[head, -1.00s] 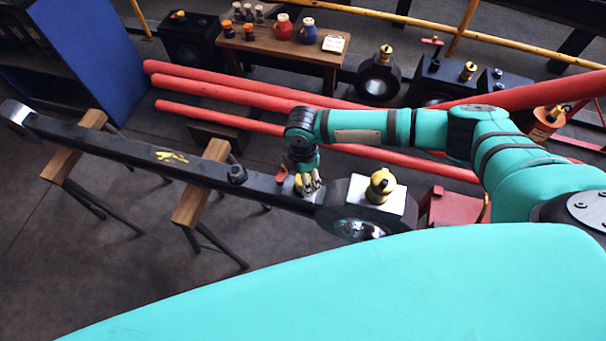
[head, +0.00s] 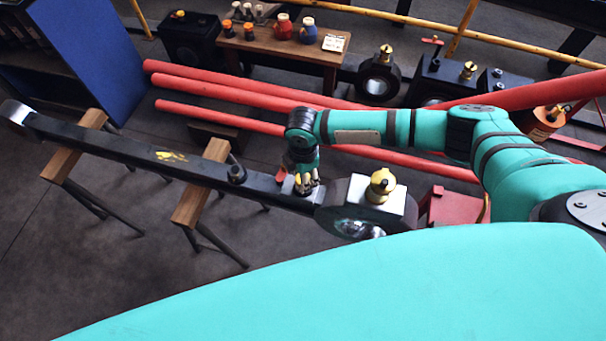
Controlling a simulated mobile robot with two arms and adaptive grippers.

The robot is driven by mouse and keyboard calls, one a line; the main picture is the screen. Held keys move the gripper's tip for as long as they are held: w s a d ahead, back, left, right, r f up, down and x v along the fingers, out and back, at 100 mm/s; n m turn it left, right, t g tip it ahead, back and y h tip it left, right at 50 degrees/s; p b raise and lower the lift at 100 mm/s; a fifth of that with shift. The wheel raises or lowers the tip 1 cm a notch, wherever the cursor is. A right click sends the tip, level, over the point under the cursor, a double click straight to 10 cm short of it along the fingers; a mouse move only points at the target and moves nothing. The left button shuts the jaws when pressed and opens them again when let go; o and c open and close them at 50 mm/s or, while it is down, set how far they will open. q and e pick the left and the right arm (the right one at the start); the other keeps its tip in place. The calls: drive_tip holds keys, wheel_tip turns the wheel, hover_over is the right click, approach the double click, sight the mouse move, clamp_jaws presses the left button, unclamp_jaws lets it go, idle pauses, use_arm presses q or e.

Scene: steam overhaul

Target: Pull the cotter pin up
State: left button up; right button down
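A long dark connecting rod (head: 130,150) lies across two trestles, with a thick round end (head: 340,221) at the right. A brass oil cup (head: 382,184) stands on that end. My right gripper (head: 308,188) points down at the rod, just left of the round end, over a small pale metal patch. A small red-orange piece (head: 282,174) shows right beside its left side. I cannot make out the cotter pin; the fingers cover that spot. The fingers are too small to tell whether they are open or shut. My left gripper is not in view.
A dark round fitting (head: 237,173) stands on the rod left of my gripper. Red pipes (head: 230,92) run behind it. Wooden-topped trestles (head: 202,185) support the rod. A red block (head: 450,207) sits right of the round end. A table (head: 270,46) with jars stands behind.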

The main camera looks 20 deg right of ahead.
wheel_tip(320, 180, up, 6)
drive_tip(key=p, duration=0.6)
drive_tip(key=shift+f, duration=0.15)
drive_tip(key=shift+w+f, duration=0.1)
drive_tip(key=shift+w, duration=0.1)
drive_tip(key=c, duration=1.1)
unclamp_jaws()
drive_tip(key=o, duration=0.4)
drive_tip(key=shift+s, duration=0.2)
wheel_tip(320, 180, up, 12)
drive_tip(key=shift+r, duration=0.1)
